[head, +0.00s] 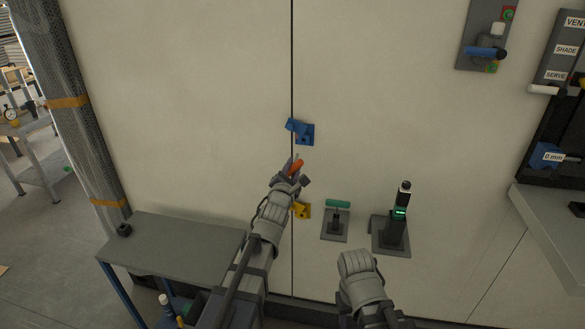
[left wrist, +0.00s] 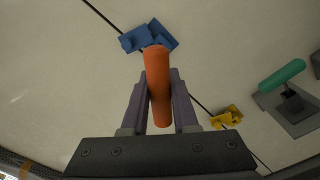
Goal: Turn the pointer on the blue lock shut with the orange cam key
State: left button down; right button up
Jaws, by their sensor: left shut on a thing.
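The blue lock (head: 303,132) sits on the seam of the pale wall panels, with a blue pointer arm sticking out to its left. It also shows at the top of the left wrist view (left wrist: 150,37). My left gripper (head: 292,168) is shut on the orange cam key (head: 296,166), below the blue lock and apart from it in the head view. In the left wrist view the orange key (left wrist: 157,88) stands between the two fingers. The key's far end is hidden there. My right arm shows at the bottom, but its fingers cannot be made out.
A yellow lock (head: 302,210) sits lower on the seam. A green-handled fixture (head: 337,205) and a black post with a green display (head: 398,222) are mounted to the right. A grey table (head: 175,242) stands lower left. The wall around the blue lock is clear.

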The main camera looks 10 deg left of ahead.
aim_at(298, 155)
pick_arm(q)
jog(key=shift+w, duration=0.1)
jog(key=m, duration=0.2)
jog(key=w+m, duration=0.1)
jog(key=m, duration=0.2)
jog(key=shift+w+m, duration=0.25)
jog(key=shift+m, duration=0.15)
jog(key=m, duration=0.2)
jog(key=w+m, duration=0.1)
jog(key=m, duration=0.1)
jog(key=shift+w+m, duration=0.1)
jog(key=shift+m, duration=0.3)
jog(key=m, duration=0.2)
jog(key=w+m, duration=0.1)
jog(key=m, duration=0.3)
jog(key=w+m, duration=0.1)
jog(key=m, duration=0.1)
jog(key=shift+m, duration=0.3)
jog(key=shift+w+m, duration=0.3)
jog(key=shift+m, duration=0.1)
jog(key=shift+w, duration=1.85)
jog(key=shift+w+d, duration=0.1)
jog(key=shift+w, duration=1.45)
